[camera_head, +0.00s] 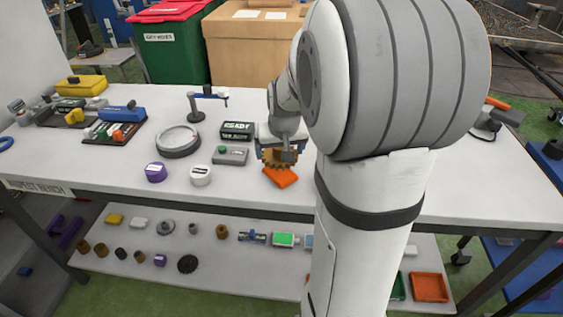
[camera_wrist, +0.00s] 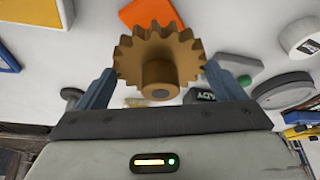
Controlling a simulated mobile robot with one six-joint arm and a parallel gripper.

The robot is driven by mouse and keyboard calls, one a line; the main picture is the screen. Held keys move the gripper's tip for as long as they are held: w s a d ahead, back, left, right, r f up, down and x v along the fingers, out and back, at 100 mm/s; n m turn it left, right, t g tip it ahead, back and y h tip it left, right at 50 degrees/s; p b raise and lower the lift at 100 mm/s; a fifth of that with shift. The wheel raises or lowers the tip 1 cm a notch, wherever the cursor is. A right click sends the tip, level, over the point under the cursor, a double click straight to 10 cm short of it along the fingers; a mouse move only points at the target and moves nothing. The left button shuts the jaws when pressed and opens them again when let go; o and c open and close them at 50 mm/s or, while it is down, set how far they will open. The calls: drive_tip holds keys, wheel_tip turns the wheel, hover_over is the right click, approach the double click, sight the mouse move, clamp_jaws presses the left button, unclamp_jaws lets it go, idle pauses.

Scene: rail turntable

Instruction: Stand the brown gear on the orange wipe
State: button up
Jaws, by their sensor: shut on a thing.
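The brown gear (camera_wrist: 160,62) is a toothed disc with a round hub. My gripper (camera_wrist: 157,78) is shut on it, with one blue-grey finger at each side in the wrist view. In the head view my gripper (camera_head: 279,153) holds the gear (camera_head: 275,157) just above and behind the orange wipe. The orange wipe (camera_head: 281,177) lies flat on the white bench, partly hidden by the gear. It also shows in the wrist view (camera_wrist: 148,12), beyond the gear. I cannot tell whether the gear touches the wipe.
A grey box with a green button (camera_head: 230,155), a READY sign (camera_head: 237,131), a white round tin (camera_head: 201,175), a purple tin (camera_head: 155,172) and a round grey dish (camera_head: 178,142) stand to the left. The bench (camera_head: 235,192) is clear in front of the wipe.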

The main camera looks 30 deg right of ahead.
sight(280, 161)
drive_tip(key=shift+f, duration=2.15)
drive_tip(key=shift+f, duration=0.1)
drive_tip(key=o, duration=1.2)
drive_tip(key=shift+o, duration=0.2)
drive_tip(key=shift+r, duration=0.2)
drive_tip(key=v, duration=1.1)
drive_tip(key=s+a+f+n+g+y, duration=0.1)
drive_tip(key=s+a+f+n+g, duration=0.1)
drive_tip(key=s+a, duration=1)
drive_tip(key=s+f+n, duration=0.1)
drive_tip(key=s, duration=0.2)
drive_tip(key=shift+a+f, duration=0.2)
drive_tip(key=shift+a, duration=0.2)
